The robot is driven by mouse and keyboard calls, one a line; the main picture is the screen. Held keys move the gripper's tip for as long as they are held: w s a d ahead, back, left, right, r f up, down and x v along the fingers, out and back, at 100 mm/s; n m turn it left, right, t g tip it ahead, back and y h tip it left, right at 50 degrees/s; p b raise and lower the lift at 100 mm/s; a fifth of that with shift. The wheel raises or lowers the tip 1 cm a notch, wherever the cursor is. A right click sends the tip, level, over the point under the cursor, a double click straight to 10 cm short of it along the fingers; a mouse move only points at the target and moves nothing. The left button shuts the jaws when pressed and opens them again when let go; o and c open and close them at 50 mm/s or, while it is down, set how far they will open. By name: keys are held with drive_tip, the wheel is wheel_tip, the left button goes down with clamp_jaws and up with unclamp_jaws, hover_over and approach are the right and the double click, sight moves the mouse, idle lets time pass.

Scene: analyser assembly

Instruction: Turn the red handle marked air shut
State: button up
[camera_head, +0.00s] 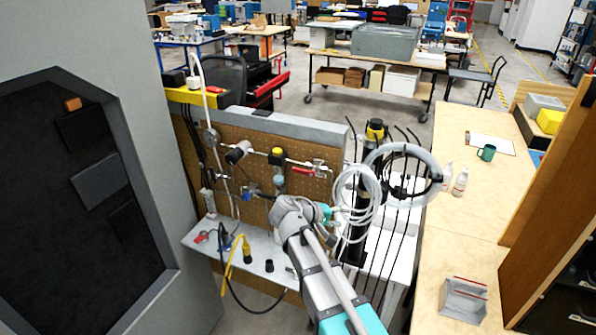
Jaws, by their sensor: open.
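The red handle (303,171) sits on a metal valve (318,168) at the right of the pipework on the brown pegboard (225,158). Any marking on it is too small to read. The handle looks roughly in line with the pipe. The end of my arm is below the handle, in front of the pegboard's lower right. My gripper (330,238) shows only as a small dark part by the teal wrist cap, apart from the handle. Its fingers are hard to make out, and I see nothing held.
A blue-handled fitting (250,192) and a yellow-topped part (276,156) share the pegboard. A pale shelf (232,253) below holds cables and small parts. Coiled white hoses (358,200) and a black column stand right of my wrist. A wooden bench (458,225) is further right.

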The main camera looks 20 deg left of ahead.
drive_tip(key=s+a+r+n+t, duration=0.1)
drive_tip(key=a+r+t, duration=0.15)
drive_tip(key=a, duration=0.35)
drive_tip(key=s+a+r+n+t, duration=0.1)
drive_tip(key=s+a+r+t, duration=0.15)
drive_tip(key=a, duration=0.45)
drive_tip(key=n+t, duration=0.2)
approach(297, 171)
drive_tip(key=s, duration=0.3)
drive_tip(key=shift+s+a+y, duration=0.1)
drive_tip(key=shift+a+y, duration=0.3)
drive_tip(key=shift+a, duration=0.05)
drive_tip(key=x, duration=1.4)
clamp_jaws()
drive_tip(key=shift+a, duration=0.4)
drive_tip(key=shift+d+r, duration=0.15)
drive_tip(key=shift+d, duration=0.15)
